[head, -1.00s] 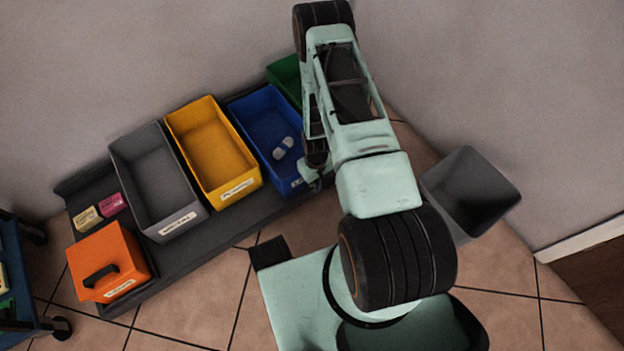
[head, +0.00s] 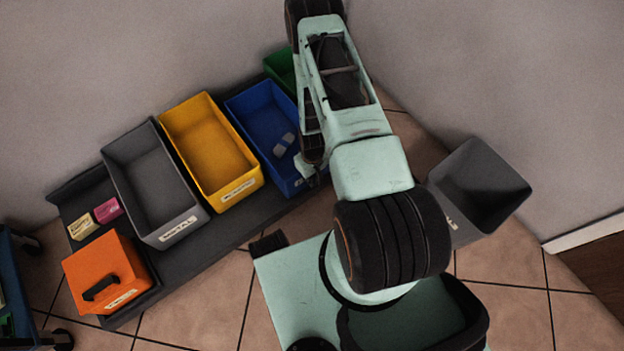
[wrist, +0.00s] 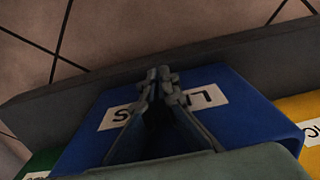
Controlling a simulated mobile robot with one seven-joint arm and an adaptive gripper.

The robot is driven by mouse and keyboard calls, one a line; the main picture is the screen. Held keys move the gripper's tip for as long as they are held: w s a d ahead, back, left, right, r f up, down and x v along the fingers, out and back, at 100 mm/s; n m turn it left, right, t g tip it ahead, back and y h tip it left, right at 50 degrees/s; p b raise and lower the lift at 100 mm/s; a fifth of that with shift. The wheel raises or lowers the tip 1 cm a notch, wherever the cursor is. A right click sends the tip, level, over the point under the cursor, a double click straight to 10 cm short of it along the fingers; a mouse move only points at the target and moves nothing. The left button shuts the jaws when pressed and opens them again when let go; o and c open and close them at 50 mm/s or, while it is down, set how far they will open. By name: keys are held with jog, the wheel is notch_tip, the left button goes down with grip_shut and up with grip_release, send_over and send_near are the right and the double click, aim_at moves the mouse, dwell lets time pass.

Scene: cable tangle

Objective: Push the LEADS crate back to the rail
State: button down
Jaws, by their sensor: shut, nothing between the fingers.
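The LEADS crate is the blue one (head: 244,113), on the dark shelf between the yellow and green crates. In the wrist view its blue front (wrist: 250,118) fills the middle, with the white LEADS label upside down and partly covered by my fingers. The crate's front stands further out than the yellow crate's. My gripper (wrist: 160,74) is shut and empty, right at this front; I cannot tell whether it touches. In the head view my arm hides most of the gripper and part of the crate's right side. The rail cannot be made out.
The yellow crate (head: 190,130) and grey crate (head: 125,165) stand left of the blue one; the green crate (head: 281,66) is behind my arm. An orange box (head: 90,265) sits at the shelf's left end. A grey bin (head: 450,215) stands right on the tiled floor.

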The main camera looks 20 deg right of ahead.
jog(key=w+a, duration=0.1)
jog(key=w, duration=0.5)
jog(key=w+a, duration=0.1)
jog(key=w, duration=0.3)
jog(key=shift+w+a, duration=0.1)
jog(key=shift+a, duration=0.25)
